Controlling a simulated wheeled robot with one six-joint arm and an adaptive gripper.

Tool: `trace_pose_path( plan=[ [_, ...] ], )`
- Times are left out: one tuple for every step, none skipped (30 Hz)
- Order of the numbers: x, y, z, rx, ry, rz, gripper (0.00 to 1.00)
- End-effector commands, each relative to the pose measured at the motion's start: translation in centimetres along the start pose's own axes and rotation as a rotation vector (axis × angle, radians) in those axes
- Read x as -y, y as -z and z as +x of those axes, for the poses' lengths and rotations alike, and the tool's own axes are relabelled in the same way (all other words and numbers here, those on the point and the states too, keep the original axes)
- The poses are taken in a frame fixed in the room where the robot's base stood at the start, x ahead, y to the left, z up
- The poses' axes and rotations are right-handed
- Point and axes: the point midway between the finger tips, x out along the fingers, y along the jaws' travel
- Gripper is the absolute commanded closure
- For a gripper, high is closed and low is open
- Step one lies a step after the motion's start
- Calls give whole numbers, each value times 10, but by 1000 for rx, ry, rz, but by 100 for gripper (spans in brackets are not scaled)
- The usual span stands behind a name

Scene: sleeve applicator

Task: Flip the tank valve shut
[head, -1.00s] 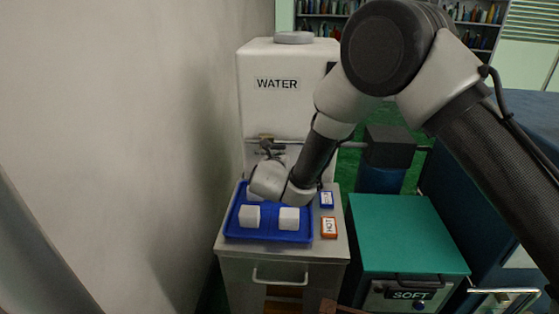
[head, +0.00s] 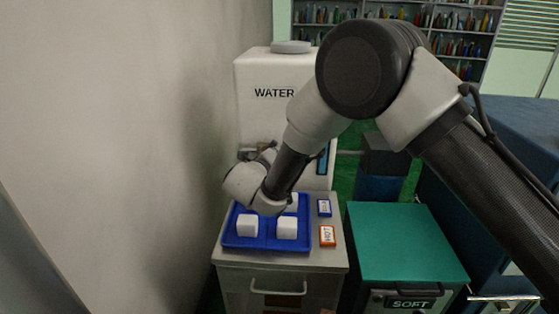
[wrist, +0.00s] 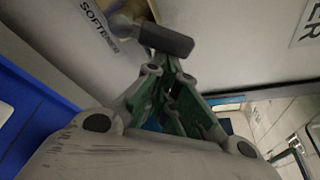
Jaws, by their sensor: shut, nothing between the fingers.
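The white tank (head: 270,112) marked WATER stands against the wall at the back of the steel cabinet. In the wrist view, the valve's dark grey lever (wrist: 166,40) lies across the tank front, beside a label reading SOFTENER and in front of a yellowish plate. My gripper (wrist: 172,64) is shut and empty, its fingertips just below the lever in that view; I cannot tell whether they touch it. In the head view my gripper (head: 263,151) is small and dark against the tank's lower front, and the valve is mostly hidden behind my wrist.
A blue tray (head: 262,245) with several white blocks sits on the cabinet (head: 330,262) under my wrist. Orange HOT (head: 327,236) and blue (head: 324,208) tags lie to its right. A teal-topped SOFT unit (head: 405,242) stands at right. The wall is close at left.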

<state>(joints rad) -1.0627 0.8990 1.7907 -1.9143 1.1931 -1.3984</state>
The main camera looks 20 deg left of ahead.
Motion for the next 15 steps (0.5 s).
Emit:
trace_pose_path(
  plan=[
    [1, -2, -1, 1, 15, -41, 100],
    [1, -3, -2, 0, 24, -68, 100],
    [2, -5, -2, 1, 36, -103, 100],
    [3, -7, -3, 1, 46, -130, 100],
    [4, -8, -3, 1, 55, -157, 100],
    [4, -10, -4, 2, 67, -192, 100],
    [5, -12, -4, 2, 77, -219, 100],
    [6, -13, -5, 2, 86, -245, 100],
    [6, -15, -5, 2, 98, -279, 100],
    [7, -16, -6, 1, 107, -304, 100],
    [7, -17, -6, 1, 115, -329, 100],
    [8, -18, -7, 1, 126, -360, 100],
    [8, -20, -7, 1, 134, -384, 100],
    [8, -21, -8, 1, 142, -405, 100],
    [9, -23, -8, 1, 151, -432, 100]
  ],
)
